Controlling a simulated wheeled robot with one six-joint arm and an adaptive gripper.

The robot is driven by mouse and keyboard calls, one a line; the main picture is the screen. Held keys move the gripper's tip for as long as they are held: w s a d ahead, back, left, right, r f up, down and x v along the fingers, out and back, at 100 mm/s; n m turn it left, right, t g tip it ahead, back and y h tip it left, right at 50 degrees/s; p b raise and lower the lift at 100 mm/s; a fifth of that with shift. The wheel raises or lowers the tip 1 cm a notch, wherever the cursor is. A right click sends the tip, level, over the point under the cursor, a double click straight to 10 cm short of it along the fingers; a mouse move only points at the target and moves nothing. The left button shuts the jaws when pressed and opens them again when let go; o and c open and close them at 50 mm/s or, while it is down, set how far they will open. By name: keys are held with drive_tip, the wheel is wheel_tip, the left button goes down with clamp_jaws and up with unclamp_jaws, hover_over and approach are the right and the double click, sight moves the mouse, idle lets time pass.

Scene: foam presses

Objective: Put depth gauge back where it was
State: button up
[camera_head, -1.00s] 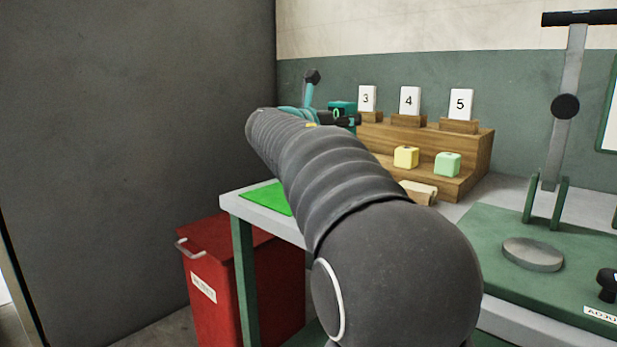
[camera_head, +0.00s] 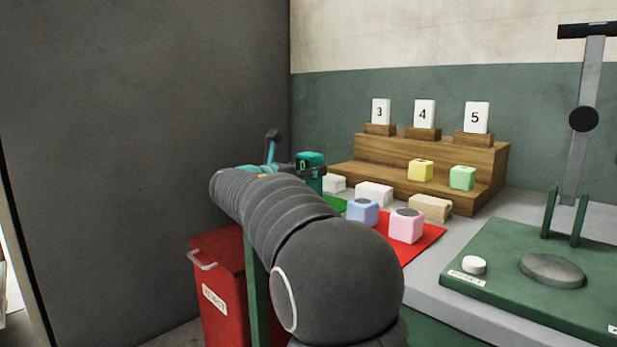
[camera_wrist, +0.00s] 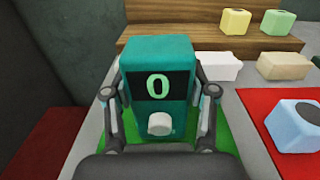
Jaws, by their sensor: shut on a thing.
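The depth gauge looks like a teal box with a "0" on its display and a white knob below it. In the wrist view the depth gauge (camera_wrist: 158,80) sits between the two fingers of my gripper (camera_wrist: 160,108), which is shut on its sides. Behind and under it shows a green mat (camera_wrist: 228,138). In the head view the gauge (camera_head: 309,160) is at the far end of my arm, left of the wooden steps. The green mat (camera_head: 333,203) is mostly hidden there by my arm. I cannot tell whether the gauge touches the mat.
Pink (camera_head: 406,226) and blue (camera_head: 362,211) foam cubes rest on a red mat (camera_head: 424,238). Wooden steps (camera_head: 380,150) hold yellow (camera_head: 420,170) and green (camera_head: 463,178) cubes and number cards. A green press (camera_head: 490,285) stands right. A red bin (camera_head: 218,290) stands left, near a dark wall.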

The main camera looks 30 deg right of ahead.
drive_tip(key=shift+f, duration=0.6)
drive_tip(key=shift+f, duration=0.1)
drive_tip(key=o, duration=1.4)
drive_tip(key=v, duration=1.2)
drive_tip(key=shift+s+a, duration=0.1)
